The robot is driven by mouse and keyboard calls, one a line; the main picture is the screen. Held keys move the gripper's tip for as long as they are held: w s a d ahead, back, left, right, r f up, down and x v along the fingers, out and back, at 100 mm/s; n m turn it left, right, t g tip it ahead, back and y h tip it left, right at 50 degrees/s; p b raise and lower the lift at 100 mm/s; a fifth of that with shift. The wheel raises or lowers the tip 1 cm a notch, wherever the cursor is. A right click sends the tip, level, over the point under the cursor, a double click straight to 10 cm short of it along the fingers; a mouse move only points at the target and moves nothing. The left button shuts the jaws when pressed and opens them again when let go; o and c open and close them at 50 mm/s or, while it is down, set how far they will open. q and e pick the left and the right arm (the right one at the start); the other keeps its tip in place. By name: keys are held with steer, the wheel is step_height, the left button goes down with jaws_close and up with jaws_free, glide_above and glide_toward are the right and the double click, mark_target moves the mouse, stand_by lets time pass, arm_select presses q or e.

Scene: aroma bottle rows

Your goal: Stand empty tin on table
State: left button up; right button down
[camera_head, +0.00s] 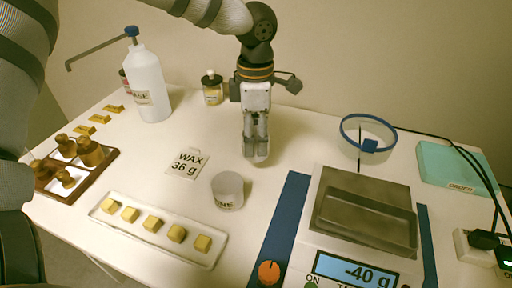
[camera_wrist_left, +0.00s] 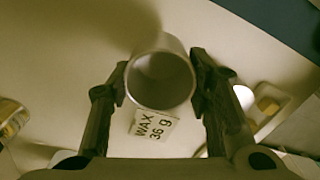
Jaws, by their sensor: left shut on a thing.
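My left gripper (camera_head: 257,155) points down over the middle of the table (camera_head: 310,140). In the left wrist view, the gripper (camera_wrist_left: 160,82) is shut on a grey, open-topped round tin (camera_wrist_left: 160,80), with one finger on each side. I see into the tin, and it looks empty. In the head view the held tin is hard to tell apart from the fingers, so I cannot tell whether it touches the table. My right gripper is not in view.
A pale round pot (camera_head: 228,190) and a WAX 36 g card (camera_head: 187,163) are nearby. A tray of yellow cubes (camera_head: 156,232) lies in front. The scale (camera_head: 366,212) reads -40 g at right. A white pump bottle (camera_head: 147,85) and amber bottle (camera_head: 212,90) stand behind.

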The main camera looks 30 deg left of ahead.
arm_select(q)
steer(key=shift+w+a+f, duration=0.1)
steer(key=shift+a+f, duration=0.05)
steer(key=shift+f, duration=0.55)
steer(key=shift+w+a+f, duration=0.15)
steer(key=shift+f, duration=0.55)
steer(key=shift+w+a+f, duration=0.1)
steer(key=shift+a+f, duration=0.05)
steer(key=shift+f, duration=0.55)
steer(key=shift+f, duration=0.1)
steer(key=o, duration=1.1)
steer(key=shift+f, duration=0.1)
steer(key=shift+c, duration=0.2)
step_height(320, 180, up, 12)
steer(key=shift+r+p, duration=0.2)
steer(key=shift+p, duration=0.1)
